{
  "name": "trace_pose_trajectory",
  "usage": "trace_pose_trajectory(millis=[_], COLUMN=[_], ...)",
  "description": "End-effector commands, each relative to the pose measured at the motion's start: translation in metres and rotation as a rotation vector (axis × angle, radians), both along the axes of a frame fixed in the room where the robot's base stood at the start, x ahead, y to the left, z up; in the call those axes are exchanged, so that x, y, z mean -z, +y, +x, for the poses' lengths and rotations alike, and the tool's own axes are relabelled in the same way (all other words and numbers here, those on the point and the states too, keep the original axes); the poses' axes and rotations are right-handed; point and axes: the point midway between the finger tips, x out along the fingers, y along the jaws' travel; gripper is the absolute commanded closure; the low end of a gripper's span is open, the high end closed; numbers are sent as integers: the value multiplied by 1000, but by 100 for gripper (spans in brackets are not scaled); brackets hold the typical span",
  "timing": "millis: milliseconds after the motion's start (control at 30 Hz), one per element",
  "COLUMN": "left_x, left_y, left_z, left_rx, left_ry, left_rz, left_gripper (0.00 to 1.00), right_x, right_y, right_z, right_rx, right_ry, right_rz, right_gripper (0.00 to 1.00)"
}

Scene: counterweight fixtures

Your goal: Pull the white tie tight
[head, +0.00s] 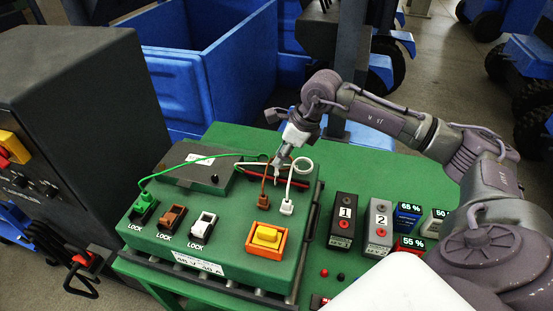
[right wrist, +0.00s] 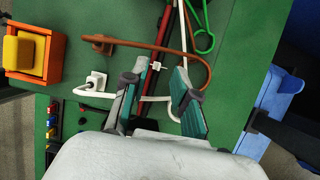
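The white tie (right wrist: 158,66) shows as a small white piece across the dark red bar in the right wrist view. I cannot pick it out clearly in the head view. My right gripper (head: 277,166) reaches down over the back of the green panel box. In the right wrist view the right gripper (right wrist: 156,82) is open, its teal-padded fingers apart with the tie just past the tips and between them. A white cable (right wrist: 152,98) passes by the fingers; a brown cable (right wrist: 150,46) curves beyond. Whether the fingers touch either cable cannot be told. My left gripper is not in view.
The green panel box (head: 215,239) has a green clip (head: 144,207), a brown clip (head: 172,218), a white clip (head: 203,226) and an orange-yellow button (head: 267,236). Blocks marked 1 (head: 343,217) and 2 (head: 379,225) stand right. Blue bins (head: 220,60) stand behind.

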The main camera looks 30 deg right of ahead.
Motion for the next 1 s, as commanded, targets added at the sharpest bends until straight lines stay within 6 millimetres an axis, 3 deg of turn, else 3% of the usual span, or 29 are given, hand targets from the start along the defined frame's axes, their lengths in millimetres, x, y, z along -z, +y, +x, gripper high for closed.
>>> trace_pose_trajectory(millis=[233, 600, 800, 1000], left_x=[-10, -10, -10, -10], left_y=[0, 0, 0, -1], left_z=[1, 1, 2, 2], left_rx=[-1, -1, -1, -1], left_ry=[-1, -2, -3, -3], left_rz=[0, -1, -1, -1], left_gripper=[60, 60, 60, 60], right_x=[29, 35, 35, 34], right_y=[8, 9, 9, 9], right_z=[9, 11, 11, 11], right_rx=[-1, -1, -1, -1], right_ry=[2, 0, 0, -1], right_rz=[1, -2, -2, -1], right_gripper=[72, 72, 100, 100])
